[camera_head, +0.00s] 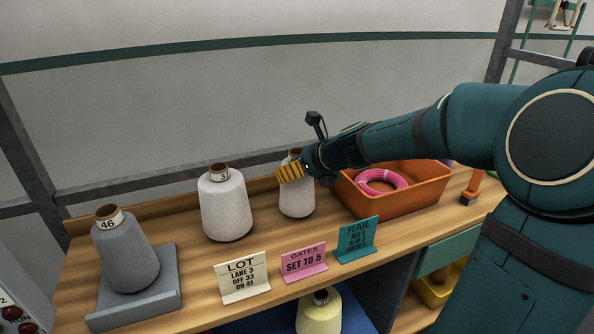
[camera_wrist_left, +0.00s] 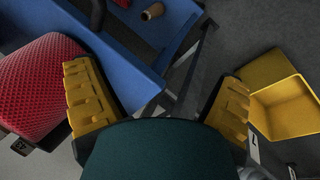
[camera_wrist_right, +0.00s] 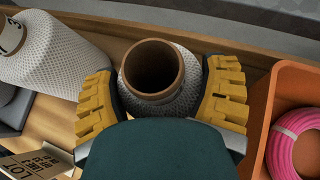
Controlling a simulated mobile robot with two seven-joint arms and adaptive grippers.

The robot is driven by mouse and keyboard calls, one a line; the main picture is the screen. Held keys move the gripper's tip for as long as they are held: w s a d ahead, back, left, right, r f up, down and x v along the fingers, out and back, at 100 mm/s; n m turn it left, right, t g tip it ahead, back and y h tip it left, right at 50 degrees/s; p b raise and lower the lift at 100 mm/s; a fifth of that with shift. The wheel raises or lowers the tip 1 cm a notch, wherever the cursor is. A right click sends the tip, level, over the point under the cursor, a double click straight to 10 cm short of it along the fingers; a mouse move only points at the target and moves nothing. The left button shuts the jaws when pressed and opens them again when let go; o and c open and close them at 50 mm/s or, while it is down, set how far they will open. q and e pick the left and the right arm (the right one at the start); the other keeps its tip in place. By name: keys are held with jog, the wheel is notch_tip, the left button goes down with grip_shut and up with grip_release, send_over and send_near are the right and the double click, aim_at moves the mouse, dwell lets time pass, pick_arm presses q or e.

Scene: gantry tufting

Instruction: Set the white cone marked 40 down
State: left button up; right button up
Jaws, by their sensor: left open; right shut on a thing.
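A white cone (camera_head: 297,202) with a brown tube top stands upright at the back of the wooden shelf (camera_head: 190,262). Its base looks level with the wood, but I cannot tell for sure if it touches. My right gripper (camera_head: 290,172) is shut on its upper part. In the right wrist view the yellow fingers (camera_wrist_right: 161,78) sit on both sides of the cone (camera_wrist_right: 178,98); its label is hidden. Another white cone (camera_head: 225,206), whose label seems to start with 3, stands to its left. My left gripper (camera_wrist_left: 158,85) is open and empty, seen only in its wrist view.
A grey cone marked 46 (camera_head: 124,253) stands on a grey stand (camera_head: 160,300). An orange bin (camera_head: 415,200) with a pink ring is right of the held cone. Cream, pink and teal signs (camera_head: 303,262) line the front edge. A red mesh object (camera_wrist_left: 40,85) is near my left gripper.

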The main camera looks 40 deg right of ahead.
jog(key=o, duration=1.2)
jog(key=p+v, duration=0.4)
jog(key=v, duration=0.8)
jog(key=shift+r, duration=0.1)
